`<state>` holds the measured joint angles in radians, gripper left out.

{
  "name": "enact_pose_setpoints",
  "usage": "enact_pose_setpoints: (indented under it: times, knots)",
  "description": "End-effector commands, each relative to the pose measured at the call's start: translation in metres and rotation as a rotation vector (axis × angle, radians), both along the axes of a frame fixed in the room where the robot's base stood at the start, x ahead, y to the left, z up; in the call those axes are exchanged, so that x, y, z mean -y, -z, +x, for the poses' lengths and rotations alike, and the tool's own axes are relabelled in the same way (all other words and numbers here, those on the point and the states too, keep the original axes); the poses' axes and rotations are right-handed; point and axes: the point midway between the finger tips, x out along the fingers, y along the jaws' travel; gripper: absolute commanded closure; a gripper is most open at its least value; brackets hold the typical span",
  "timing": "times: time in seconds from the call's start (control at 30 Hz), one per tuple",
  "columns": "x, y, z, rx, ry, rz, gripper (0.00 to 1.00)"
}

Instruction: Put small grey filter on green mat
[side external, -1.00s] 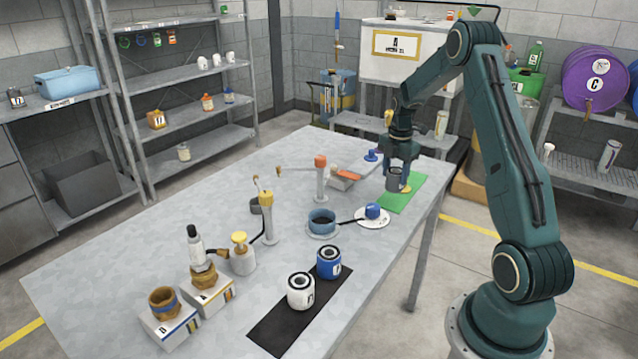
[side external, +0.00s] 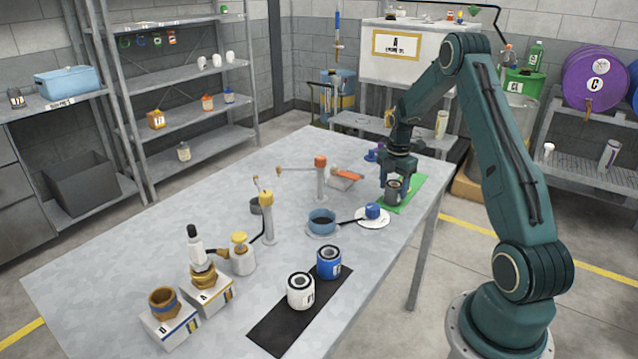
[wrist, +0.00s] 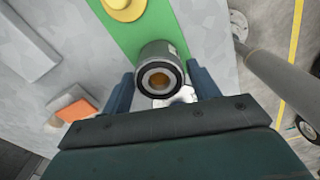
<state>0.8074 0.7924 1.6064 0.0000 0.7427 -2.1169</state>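The small grey filter (side external: 393,190) stands upright on the green mat (side external: 410,195), at the far right of the table. In the wrist view the filter (wrist: 176,53) shows its dark ring and amber centre, with the mat (wrist: 163,22) under and beyond it. My gripper (side external: 398,178) is right above the filter, pointing down. In the wrist view the fingers of my gripper (wrist: 160,70) stand on both sides of the filter, with what looks like a narrow gap at each side. A yellow disc (wrist: 124,7) lies on the mat beyond the filter.
A white plate (side external: 372,222) with a blue-knobbed part is close in front of the mat. A blue pan (side external: 321,222), a red-topped post (side external: 321,178) and an orange-and-grey part (side external: 344,177) stand to the left. White and blue filters (side external: 300,291) stand on a black mat.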

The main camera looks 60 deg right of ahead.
Motion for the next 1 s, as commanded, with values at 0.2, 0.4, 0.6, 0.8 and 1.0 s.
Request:
enact_pose_setpoints:
  times: [0.2,0.4,0.6,0.8,1.0]
  knots:
    - [0.0,0.0,0.0,0.0,0.0,0.0,0.29]
    - [0.0,-0.002,0.0,0.0,0.0,0.0,0.29]
    - [0.0,-0.013,0.0,0.001,0.0,-0.001,0.29]
    - [0.0,-0.038,0.0,0.002,0.0,-0.003,0.29]
    - [0.001,-0.071,0.001,0.002,0.0,-0.003,0.29]
